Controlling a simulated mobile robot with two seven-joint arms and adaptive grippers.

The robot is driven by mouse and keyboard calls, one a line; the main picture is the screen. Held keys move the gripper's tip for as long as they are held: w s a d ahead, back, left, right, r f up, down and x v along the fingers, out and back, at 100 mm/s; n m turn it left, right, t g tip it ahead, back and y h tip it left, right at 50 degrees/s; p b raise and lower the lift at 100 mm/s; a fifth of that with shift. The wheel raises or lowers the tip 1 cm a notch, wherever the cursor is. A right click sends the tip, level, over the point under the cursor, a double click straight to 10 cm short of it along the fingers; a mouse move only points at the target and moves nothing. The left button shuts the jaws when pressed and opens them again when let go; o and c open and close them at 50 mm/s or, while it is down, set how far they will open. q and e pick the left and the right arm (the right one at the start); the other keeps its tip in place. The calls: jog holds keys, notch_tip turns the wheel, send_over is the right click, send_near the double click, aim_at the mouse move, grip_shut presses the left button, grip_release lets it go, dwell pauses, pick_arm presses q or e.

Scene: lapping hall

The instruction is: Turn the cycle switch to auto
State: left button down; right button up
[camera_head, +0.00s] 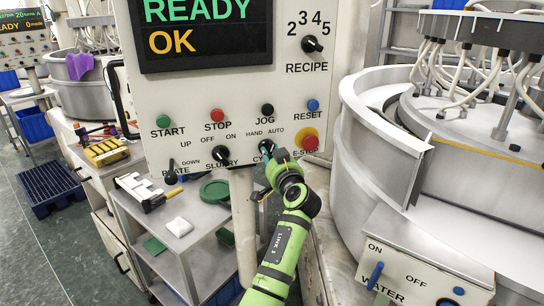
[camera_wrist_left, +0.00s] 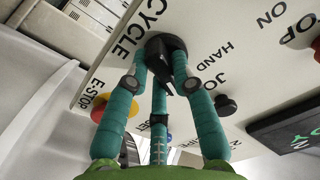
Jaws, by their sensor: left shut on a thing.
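The cycle switch is a black knob (camera_wrist_left: 166,42) on the pale control panel (camera_head: 190,92), with CYCLE printed beside it in the left wrist view. My left gripper (camera_head: 267,151) reaches up to it from below in the head view, with its green fingers closed around the knob. In the left wrist view the fingertips (camera_wrist_left: 160,75) touch it from several sides. The HAND mark is clear there, while AUTO is hidden behind the fingers. AUTO and HAND both show in the head view. Fingers cover much of the knob, so I cannot tell which mark it points to. My right gripper is not in view.
The red E-stop (camera_head: 310,143) on its yellow ring sits close right of my gripper. The slurry knob (camera_head: 221,155) is to the left, the black jog button (camera_head: 267,110) above. A grey cart (camera_head: 205,215) stands below left, and a large round machine (camera_head: 350,145) stands right.

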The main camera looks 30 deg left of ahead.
pick_arm(q)
jog(key=shift+m, duration=0.8)
jog(key=shift+f, duration=0.1)
jog(key=c, duration=1)
grip_release()
jog(key=shift+c, duration=0.2)
jog(key=v, duration=0.7)
jog(key=shift+s, duration=0.2)
jog(key=shift+d, duration=0.15)
